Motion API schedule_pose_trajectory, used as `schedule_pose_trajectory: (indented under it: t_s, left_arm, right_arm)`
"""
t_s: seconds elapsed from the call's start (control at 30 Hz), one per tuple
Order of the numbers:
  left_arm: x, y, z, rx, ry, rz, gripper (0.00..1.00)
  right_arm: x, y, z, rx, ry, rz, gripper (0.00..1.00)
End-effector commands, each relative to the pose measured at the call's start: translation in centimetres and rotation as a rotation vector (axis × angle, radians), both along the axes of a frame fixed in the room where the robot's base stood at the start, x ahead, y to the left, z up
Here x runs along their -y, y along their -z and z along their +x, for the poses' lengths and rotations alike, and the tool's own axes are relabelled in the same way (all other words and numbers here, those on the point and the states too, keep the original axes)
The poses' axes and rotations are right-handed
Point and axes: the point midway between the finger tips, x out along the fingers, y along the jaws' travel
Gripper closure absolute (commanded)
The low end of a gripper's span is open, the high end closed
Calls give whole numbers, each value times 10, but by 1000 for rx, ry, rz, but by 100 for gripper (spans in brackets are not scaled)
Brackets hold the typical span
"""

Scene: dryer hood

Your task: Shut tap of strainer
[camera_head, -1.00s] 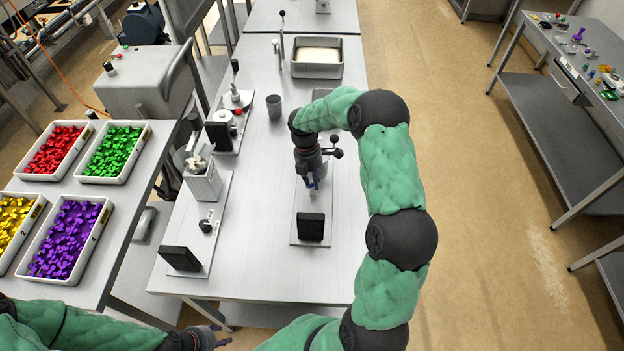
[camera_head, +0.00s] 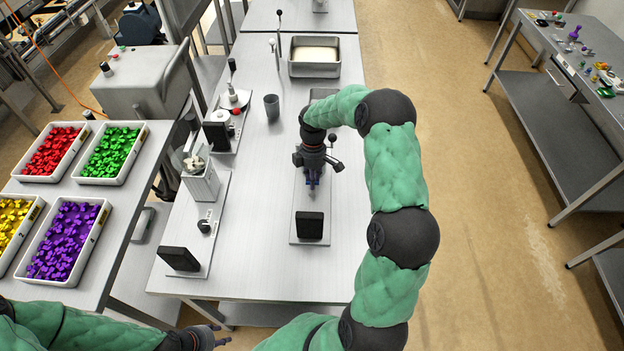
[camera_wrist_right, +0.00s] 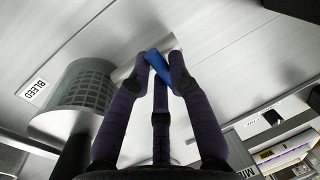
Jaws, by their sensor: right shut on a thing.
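In the right wrist view, a blue lever handle (camera_wrist_right: 158,68) lies between the fingertips of my right gripper (camera_wrist_right: 162,62). The gripper is shut on it. A grey cylinder with a mesh part (camera_wrist_right: 88,90) stands at the left, beside a white label reading BLEED (camera_wrist_right: 34,88). In the head view, my right gripper (camera_head: 313,182) points down over a grey base plate (camera_head: 297,222) on the table; my wrist hides most of what is under it. My left gripper (camera_head: 222,336) is at the bottom edge, away from the table-top items; its finger opening is unclear.
A black block (camera_head: 310,226) stands at the plate's near end. A second plate with a device (camera_head: 203,183) and a grey cup (camera_head: 272,106) are to the left. A metal basin (camera_head: 316,62) is behind. Bins of coloured pieces (camera_head: 66,240) stand at far left.

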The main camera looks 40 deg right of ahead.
Motion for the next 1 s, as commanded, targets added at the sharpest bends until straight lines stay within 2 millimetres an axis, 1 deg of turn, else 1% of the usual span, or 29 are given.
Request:
schedule_pose_trajectory:
  t_s: [0.2,0.57,0.6,0.67,0.7,1.0]
  left_arm:
    - [0,0,0,0,0,0,60]
    - [0,0,0,0,0,0,60]
    - [0,0,0,0,0,0,60]
    - [0,0,0,0,0,0,60]
    - [0,0,0,0,0,0,60]
    - [0,0,0,0,0,0,60]
  right_arm:
    - [1,0,0,0,30,-1,100]
    - [0,0,0,0,34,0,100]
    - [0,0,0,0,34,0,74]
    - [0,0,0,0,34,0,57]
    - [0,0,0,-1,33,0,52]
    - [0,0,0,0,32,0,52]
